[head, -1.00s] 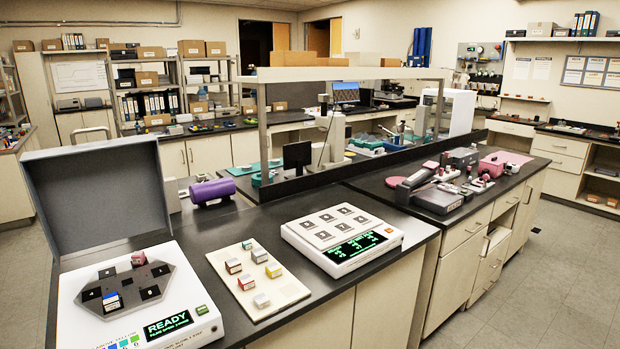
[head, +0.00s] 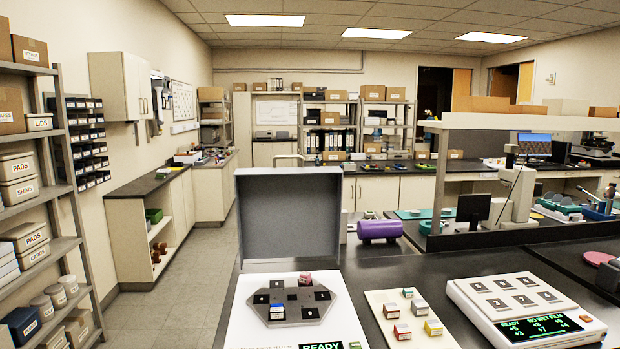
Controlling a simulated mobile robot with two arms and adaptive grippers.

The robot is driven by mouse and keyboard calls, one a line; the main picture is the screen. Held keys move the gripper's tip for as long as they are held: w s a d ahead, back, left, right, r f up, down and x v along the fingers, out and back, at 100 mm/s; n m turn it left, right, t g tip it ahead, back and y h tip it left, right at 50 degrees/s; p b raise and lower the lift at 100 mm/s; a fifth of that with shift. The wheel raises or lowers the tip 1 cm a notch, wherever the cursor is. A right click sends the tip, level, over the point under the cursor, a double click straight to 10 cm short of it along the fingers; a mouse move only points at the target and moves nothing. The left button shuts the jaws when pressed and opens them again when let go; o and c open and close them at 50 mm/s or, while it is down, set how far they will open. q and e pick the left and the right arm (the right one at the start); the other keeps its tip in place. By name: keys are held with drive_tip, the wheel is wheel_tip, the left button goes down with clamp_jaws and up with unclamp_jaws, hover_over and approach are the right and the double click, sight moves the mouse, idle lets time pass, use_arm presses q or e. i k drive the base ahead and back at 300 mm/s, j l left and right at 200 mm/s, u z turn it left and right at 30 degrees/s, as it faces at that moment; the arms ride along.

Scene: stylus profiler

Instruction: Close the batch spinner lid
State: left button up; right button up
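The batch spinner (head: 248,318) is a white unit at the front of the dark bench. Its grey lid (head: 288,218) stands open, upright at the back edge. A green READY display (head: 322,346) is cut off at the bottom edge. Neither gripper is in view.
A cream tray (head: 378,300) with several small coloured blocks lies right of the spinner. A white device (head: 475,325) with a green display stands further right. A purple cylinder (head: 380,230) lies behind. Floor left of the bench is clear.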

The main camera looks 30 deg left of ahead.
sight(285, 212)
drive_tip(key=j, duration=0.65)
drive_tip(key=k+j+z, duration=0.1)
drive_tip(key=j, duration=0.55)
drive_tip(key=j+z, duration=0.1)
drive_tip(key=j, duration=0.55)
drive_tip(key=k+j, duration=0.15)
drive_tip(key=j, duration=0.5)
